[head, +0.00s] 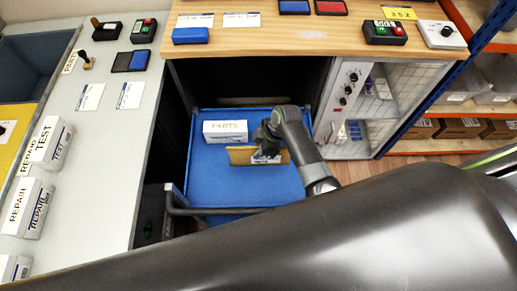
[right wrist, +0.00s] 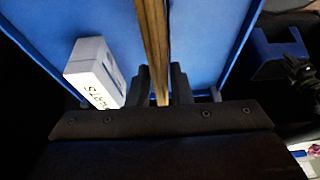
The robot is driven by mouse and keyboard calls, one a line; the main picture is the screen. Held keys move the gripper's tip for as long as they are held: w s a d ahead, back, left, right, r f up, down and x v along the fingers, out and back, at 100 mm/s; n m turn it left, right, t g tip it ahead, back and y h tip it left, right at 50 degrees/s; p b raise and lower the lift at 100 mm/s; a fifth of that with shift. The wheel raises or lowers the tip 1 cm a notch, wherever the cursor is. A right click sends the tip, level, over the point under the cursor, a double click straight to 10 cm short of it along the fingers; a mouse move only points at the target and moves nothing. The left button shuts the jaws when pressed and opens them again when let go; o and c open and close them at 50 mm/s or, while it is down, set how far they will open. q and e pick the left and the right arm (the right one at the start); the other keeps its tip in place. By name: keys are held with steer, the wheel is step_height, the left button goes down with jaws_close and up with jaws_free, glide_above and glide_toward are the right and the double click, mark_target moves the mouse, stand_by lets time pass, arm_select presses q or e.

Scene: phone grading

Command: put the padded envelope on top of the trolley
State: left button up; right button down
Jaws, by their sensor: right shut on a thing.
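The padded envelope (head: 243,156) is a tan, flat piece standing on edge above the blue top of the trolley (head: 236,195). My right gripper (head: 268,151) is shut on it. In the right wrist view the envelope (right wrist: 154,40) shows edge-on between the two fingers (right wrist: 160,85), over the blue trolley top (right wrist: 205,40). I cannot tell whether its lower edge touches the trolley. A white box marked PARTS (head: 225,131) lies on the trolley behind the envelope, and it also shows in the right wrist view (right wrist: 93,70). My left gripper is not in view.
The trolley's handle rail (head: 215,211) runs along its near side. A wooden bench (head: 300,38) stands behind, with stamp pads and a button box. A grey counter (head: 110,125) with white boxes is at the left. The front of the trolley top is clear.

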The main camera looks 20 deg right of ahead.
steer(key=shift+f, duration=0.45)
steer(key=c, duration=1.3)
jaws_free()
steer(key=v, duration=1.2)
